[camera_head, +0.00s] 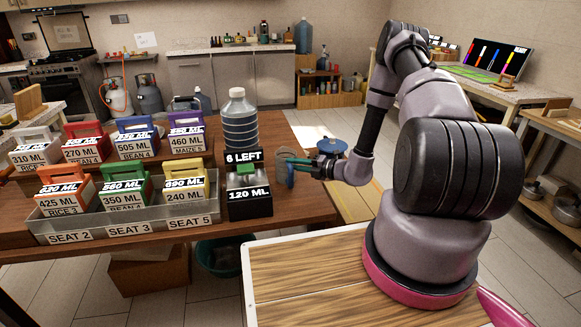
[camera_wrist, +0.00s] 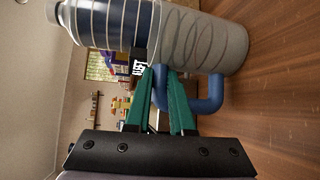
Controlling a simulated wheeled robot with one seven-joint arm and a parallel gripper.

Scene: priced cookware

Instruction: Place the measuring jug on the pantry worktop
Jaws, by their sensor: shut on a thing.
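The measuring jug (camera_head: 281,158) is a small, see-through grey cylinder with a blue handle, at the right end of the brown wooden table (camera_head: 300,206). I cannot tell whether the jug's base touches the table. No surface is labelled as the pantry worktop, so I cannot tell which one it is.
A large ribbed bottle (camera_head: 239,118) and a black "120 ML" stand (camera_head: 250,203) are just left of the jug. Labelled containers sit in a grey tray (camera_head: 130,225) and behind it. A blue round-topped object (camera_head: 332,147) is near my wrist. A grey counter (camera_head: 195,50) lies at the back.

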